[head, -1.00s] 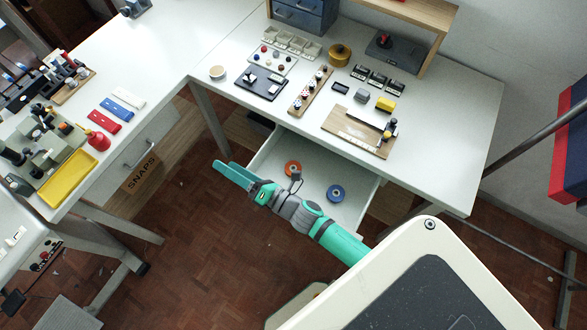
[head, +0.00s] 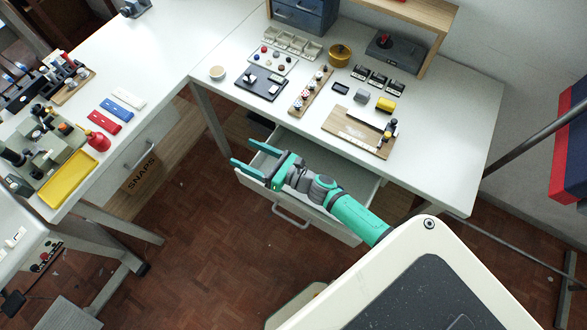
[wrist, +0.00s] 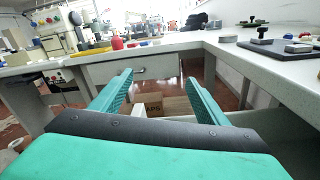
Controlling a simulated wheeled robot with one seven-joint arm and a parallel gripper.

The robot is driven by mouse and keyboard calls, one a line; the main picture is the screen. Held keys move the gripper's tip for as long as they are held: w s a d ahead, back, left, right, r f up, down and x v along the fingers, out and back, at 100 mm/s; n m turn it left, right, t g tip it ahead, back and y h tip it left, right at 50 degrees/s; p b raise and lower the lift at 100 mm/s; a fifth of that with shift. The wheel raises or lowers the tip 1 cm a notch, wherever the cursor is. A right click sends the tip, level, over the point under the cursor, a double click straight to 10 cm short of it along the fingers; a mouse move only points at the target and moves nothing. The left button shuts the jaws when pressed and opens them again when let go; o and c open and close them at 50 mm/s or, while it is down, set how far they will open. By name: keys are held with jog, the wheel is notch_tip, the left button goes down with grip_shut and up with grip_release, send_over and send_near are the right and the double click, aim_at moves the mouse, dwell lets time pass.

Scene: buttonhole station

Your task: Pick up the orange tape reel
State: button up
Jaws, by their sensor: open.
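The orange tape reel is not visible in either current view; my arm covers much of the open drawer in the head view. The drawer (head: 338,229) stands pulled out below the right-hand bench, with its handle (head: 291,217) on the front. My gripper (head: 243,153) is open and empty over the drawer's left end, its fingers pointing left. In the wrist view the two green fingers (wrist: 158,82) are spread apart, with nothing between them, facing the other bench. The blue reel is hidden too.
The right bench's front edge (head: 350,160) runs behind and above the drawer. Its top holds a wooden board (head: 345,137), a dark tray (head: 262,82) and small parts. A SNAPS box (head: 141,175) sits under the left bench. Floor before the drawer is clear.

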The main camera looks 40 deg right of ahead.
jog(key=s+d+f, duration=0.1)
jog(key=s+d, duration=0.2)
jog(key=s+d+f+n+g, duration=0.1)
jog(key=s+d+f, duration=0.1)
jog(key=d, duration=0.1)
jog(key=s+d+f+g+h, duration=0.1)
jog(key=s+d, duration=0.2)
jog(key=shift+s+d+f+n, duration=0.15)
jog(key=shift+s+n, duration=0.2)
jog(key=shift+n, duration=0.05)
jog(key=shift+n+g+h, duration=0.5)
jog(key=shift+n+g, duration=0.1)
jog(key=shift+g, duration=0.3)
jog(key=s+d+f, duration=0.1)
jog(key=s+d, duration=0.1)
jog(key=s, duration=0.1)
jog(key=s+d+f, duration=0.1)
jog(key=s+d, duration=0.1)
jog(key=s, duration=0.1)
jog(key=s+d+f, duration=0.1)
jog(key=s+d, duration=0.2)
jog(key=shift+s, duration=0.35)
jog(key=x, duration=0.5)
jog(key=shift+w, duration=0.15)
jog(key=shift+x, duration=2.6)
jog(key=shift+a+r, duration=0.15)
jog(key=shift+r, duration=0.05)
jog(key=c, duration=1.1)
